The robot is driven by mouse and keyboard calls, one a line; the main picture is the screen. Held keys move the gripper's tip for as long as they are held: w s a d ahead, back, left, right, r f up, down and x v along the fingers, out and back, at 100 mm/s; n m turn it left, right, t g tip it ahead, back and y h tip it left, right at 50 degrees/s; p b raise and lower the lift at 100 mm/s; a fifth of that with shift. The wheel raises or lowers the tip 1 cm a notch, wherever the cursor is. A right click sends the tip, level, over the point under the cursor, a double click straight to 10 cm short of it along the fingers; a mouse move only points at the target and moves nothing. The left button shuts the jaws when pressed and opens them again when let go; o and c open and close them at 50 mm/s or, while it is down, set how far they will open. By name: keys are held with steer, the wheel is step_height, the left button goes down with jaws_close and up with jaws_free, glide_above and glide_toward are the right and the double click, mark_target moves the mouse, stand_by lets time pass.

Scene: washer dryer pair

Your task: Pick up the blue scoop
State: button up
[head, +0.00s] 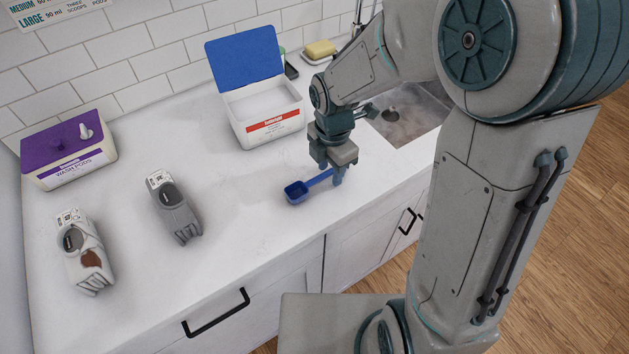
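The blue scoop (296,192) is on or just above the white countertop, near its front edge. Its square cup points left and its handle runs right, up to my gripper. My gripper (338,179) points down at the handle's right end, with its fingers at the handle. The fingers are small in this view and partly overlap the handle, so I cannot tell whether they are closed on it. I also cannot tell whether the scoop touches the counter.
A white box (265,117) with an open blue lid stands behind the scoop. A sink (405,115) is right. Counter around the scoop is clear.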

jaws_close()
steer(key=shift+r, duration=0.1)
steer(key=shift+r, duration=0.55)
steer(key=r, duration=0.2)
steer(key=d+r, duration=0.1)
steer(key=r, duration=0.1)
steer(key=shift+w+d, duration=0.1)
steer(key=d+r+b, duration=0.1)
steer(key=d+r, duration=0.5)
steer(key=d, duration=0.4)
steer(key=shift+w+d+r, duration=0.15)
steer(key=shift+w+d, duration=0.1)
